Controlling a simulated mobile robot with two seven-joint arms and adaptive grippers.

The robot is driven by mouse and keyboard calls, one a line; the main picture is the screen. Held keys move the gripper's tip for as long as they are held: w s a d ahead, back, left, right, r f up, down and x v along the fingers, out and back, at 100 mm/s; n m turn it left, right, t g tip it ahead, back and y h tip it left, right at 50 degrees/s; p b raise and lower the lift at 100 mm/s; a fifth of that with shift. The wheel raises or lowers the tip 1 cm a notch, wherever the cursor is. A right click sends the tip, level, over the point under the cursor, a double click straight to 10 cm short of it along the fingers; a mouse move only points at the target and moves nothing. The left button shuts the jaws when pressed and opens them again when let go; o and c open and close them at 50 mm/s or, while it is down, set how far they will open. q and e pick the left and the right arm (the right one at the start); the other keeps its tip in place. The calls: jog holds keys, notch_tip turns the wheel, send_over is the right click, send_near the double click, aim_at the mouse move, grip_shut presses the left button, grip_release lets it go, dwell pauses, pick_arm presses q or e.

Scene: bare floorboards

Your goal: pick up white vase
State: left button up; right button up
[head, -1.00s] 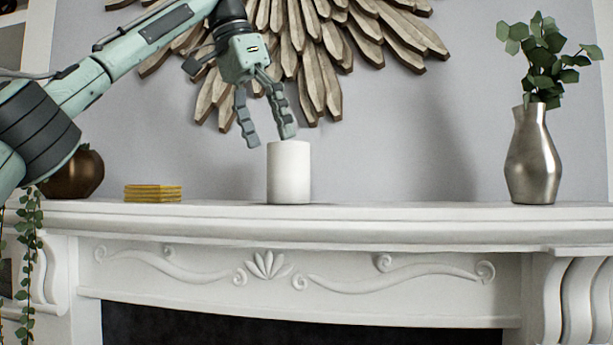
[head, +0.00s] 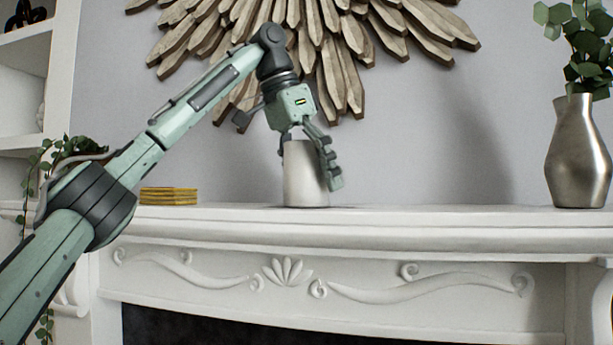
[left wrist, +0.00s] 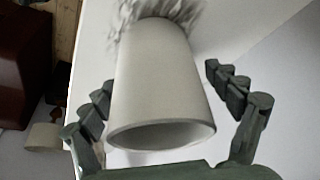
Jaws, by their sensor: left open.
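The white vase (head: 305,175), a plain pale cylinder, stands on the white mantel shelf (head: 420,225). My left gripper (head: 310,170) has come down over it from above. One finger shows in front of its right side; the other is mostly hidden behind its left side. In the left wrist view, the vase (left wrist: 160,85) fills the space between the two open fingers of my left gripper (left wrist: 160,78), its open rim toward the palm. A gap shows on the right; the left finger looks very close, and contact there cannot be told. My right gripper is out of view.
A yellow stack (head: 168,196) lies left of the vase on the shelf. A silver vase with green leaves (head: 578,155) stands at the far right. A wooden sunburst decoration (head: 335,60) hangs on the wall behind my arm. The shelf between the two vases is clear.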

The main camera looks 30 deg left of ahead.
pick_arm(q)
jog(key=c, duration=1.5)
jog(key=shift+r, duration=0.1)
notch_tip(320, 180, up, 8)
jog(key=shift+f, duration=0.15)
jog(key=shift+w+r, duration=0.1)
jog(key=shift+r, duration=0.9)
